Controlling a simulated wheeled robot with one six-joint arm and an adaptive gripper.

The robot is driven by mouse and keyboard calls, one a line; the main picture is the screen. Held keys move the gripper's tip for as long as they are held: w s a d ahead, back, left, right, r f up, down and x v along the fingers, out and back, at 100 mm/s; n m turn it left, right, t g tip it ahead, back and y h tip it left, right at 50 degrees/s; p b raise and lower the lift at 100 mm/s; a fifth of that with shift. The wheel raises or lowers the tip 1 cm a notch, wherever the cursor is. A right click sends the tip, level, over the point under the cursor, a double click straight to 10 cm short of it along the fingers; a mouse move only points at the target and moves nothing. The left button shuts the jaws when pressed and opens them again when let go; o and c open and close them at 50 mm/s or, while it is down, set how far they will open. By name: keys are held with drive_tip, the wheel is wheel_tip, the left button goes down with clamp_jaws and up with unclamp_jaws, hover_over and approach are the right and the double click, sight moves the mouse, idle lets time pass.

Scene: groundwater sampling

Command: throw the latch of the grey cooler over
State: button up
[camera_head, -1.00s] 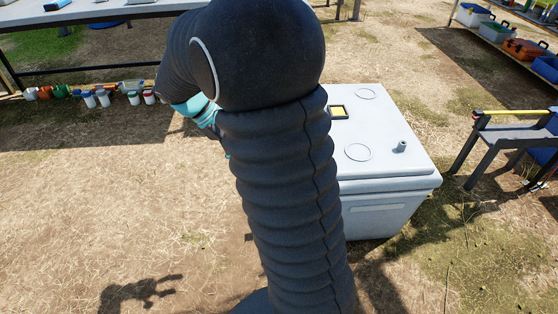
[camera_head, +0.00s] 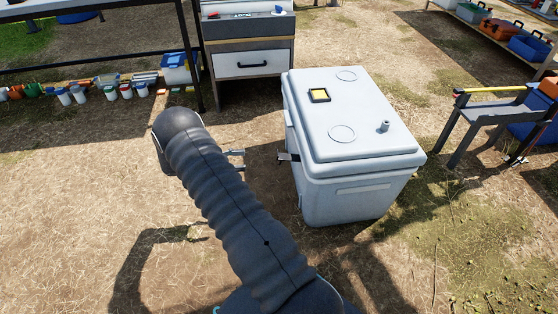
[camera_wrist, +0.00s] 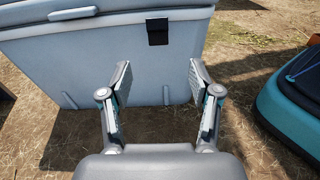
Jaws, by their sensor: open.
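The grey cooler (camera_head: 352,192) stands on the ground right of my arm, its lid (camera_head: 365,140) closed. Its latch (camera_head: 289,157) is a dark tab jutting from the cooler's left side, below the lid. In the wrist view the latch (camera_wrist: 157,31) is a small black plate near the top of the cooler wall (camera_wrist: 100,65). My gripper (camera_wrist: 158,80) is open and empty, its fingers pointing at that wall, with the latch beyond and above the gap. In the head view my gripper (camera_head: 237,160) is partly hidden by my arm, left of the latch and apart from it.
A yellow and black square (camera_head: 319,95) and a small grey peg (camera_head: 384,126) sit on the lid. A drawer cabinet (camera_head: 252,65) stands behind. A small bench (camera_head: 490,115) is at the right. Bare straw ground lies left of the cooler.

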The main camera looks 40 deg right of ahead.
sight(279, 159)
drive_tip(key=x, duration=0.9)
drive_tip(key=f+x, duration=0.1)
drive_tip(key=x, duration=0.4)
drive_tip(key=shift+w, duration=0.15)
drive_tip(key=shift+n+h, duration=0.3)
clamp_jaws()
